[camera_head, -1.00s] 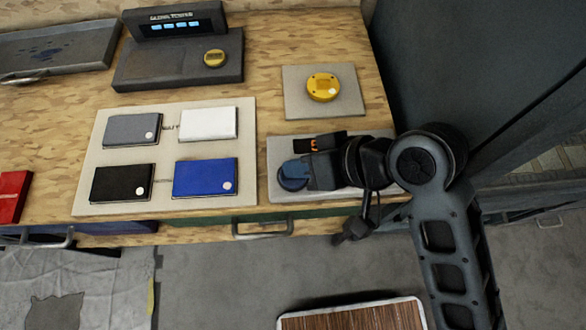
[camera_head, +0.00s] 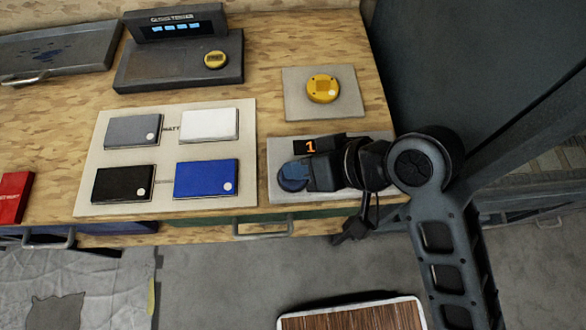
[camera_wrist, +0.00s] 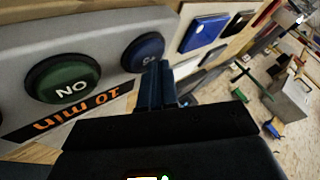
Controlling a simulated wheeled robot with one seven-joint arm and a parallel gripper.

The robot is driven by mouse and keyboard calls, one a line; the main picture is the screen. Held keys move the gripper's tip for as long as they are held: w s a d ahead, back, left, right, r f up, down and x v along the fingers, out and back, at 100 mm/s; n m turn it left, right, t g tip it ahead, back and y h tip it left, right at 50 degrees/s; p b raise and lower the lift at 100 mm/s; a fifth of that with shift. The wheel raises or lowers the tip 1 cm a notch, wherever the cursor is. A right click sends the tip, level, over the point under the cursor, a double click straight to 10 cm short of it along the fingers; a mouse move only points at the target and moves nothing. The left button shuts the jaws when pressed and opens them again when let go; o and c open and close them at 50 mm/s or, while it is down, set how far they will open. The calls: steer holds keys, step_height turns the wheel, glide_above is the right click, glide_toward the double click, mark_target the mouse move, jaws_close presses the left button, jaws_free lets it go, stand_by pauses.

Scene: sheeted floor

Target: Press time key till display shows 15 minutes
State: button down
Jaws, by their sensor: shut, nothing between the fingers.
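The timer panel is a light grey plate (camera_head: 281,150) at the right of the bench. Its display (camera_head: 310,146) shows an orange "1" in the head view, with the rest hidden behind my gripper. In the wrist view the display (camera_wrist: 75,115) reads "10 min" upside down. A blue key (camera_wrist: 145,49) carries a small pale mark, partly hidden by my fingers. A green key (camera_wrist: 65,80) marked "ON" sits beside it. My gripper (camera_wrist: 156,72) is shut and empty, its tips at the blue key's edge. I cannot tell whether they touch it.
A yellow round device (camera_head: 322,88) lies on a square plate behind the panel. A board (camera_head: 165,158) with grey, white, black and blue boxes lies to the left. A dark tester unit (camera_head: 180,60) stands at the back. A dark cabinet wall (camera_head: 480,70) rises at the right.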

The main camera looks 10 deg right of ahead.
steer(key=shift+r+p, duration=0.55)
steer(key=shift+r, duration=0.05)
step_height(320, 180, up, 5)
steer(key=p, duration=0.5)
stand_by(0.8)
